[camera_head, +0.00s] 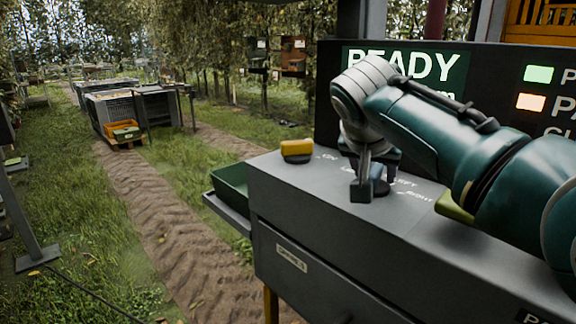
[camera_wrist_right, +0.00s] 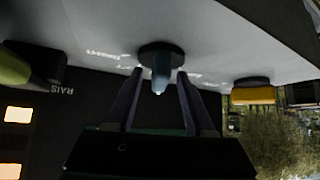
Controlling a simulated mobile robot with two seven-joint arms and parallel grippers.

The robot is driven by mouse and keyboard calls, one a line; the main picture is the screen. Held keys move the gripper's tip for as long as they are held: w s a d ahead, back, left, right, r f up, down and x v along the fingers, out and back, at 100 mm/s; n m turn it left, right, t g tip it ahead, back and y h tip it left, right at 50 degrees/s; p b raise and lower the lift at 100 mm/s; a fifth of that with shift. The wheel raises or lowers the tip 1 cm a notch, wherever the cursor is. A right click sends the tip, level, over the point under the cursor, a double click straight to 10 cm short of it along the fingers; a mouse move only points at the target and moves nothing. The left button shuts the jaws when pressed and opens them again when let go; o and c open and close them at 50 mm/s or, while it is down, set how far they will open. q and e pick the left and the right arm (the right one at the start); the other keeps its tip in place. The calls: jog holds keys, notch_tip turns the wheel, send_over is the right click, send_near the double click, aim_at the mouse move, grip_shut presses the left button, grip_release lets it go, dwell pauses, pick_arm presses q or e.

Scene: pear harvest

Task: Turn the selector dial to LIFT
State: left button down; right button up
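The selector dial (camera_wrist_right: 161,52) is on top of the grey console, with a dark round base and a small blue-grey knob. In the right wrist view its knob is between the two fingers of my right gripper (camera_wrist_right: 160,78), with a gap visible on each side. In the head view my right gripper (camera_head: 372,182) comes down over the dial and hides most of it. White lettering rings the dial, but the fingers cover part of it. I cannot read LIFT clearly or tell where the knob points. My left gripper is not in view.
A yellow-topped control (camera_head: 297,150) is left of the dial on the console (camera_head: 330,215). A yellow-green control (camera_head: 455,208) is to the right, partly behind my arm. A screen (camera_head: 455,70) behind reads READY. A green tray (camera_head: 231,185) is at the console's left side.

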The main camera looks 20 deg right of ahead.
grip_shut()
dwell(0.3)
jog(key=shift+s+r+n+p, duration=0.1)
jog(key=shift+r+n+p, duration=0.15)
jog(key=shift+p, duration=0.6)
jog(key=n+y+p, duration=0.1)
jog(key=n+t+p, duration=0.1)
jog(key=p, duration=0.1)
jog(key=n+y+p, duration=0.1)
jog(key=p, duration=0.1)
jog(key=shift+s+d+n+t+y, duration=0.1)
jog(key=shift+d+n+t+y, duration=0.2)
jog(key=shift+n+t, duration=0.1)
jog(key=shift+f+n+t+y+p, duration=0.1)
jog(key=shift+n+t+y+p, duration=0.2)
jog(key=shift+n+y+p, duration=0.6)
jog(key=shift+d+f+n+y, duration=0.1)
jog(key=shift+n+y, duration=0.4)
jog(key=shift+n, duration=0.35)
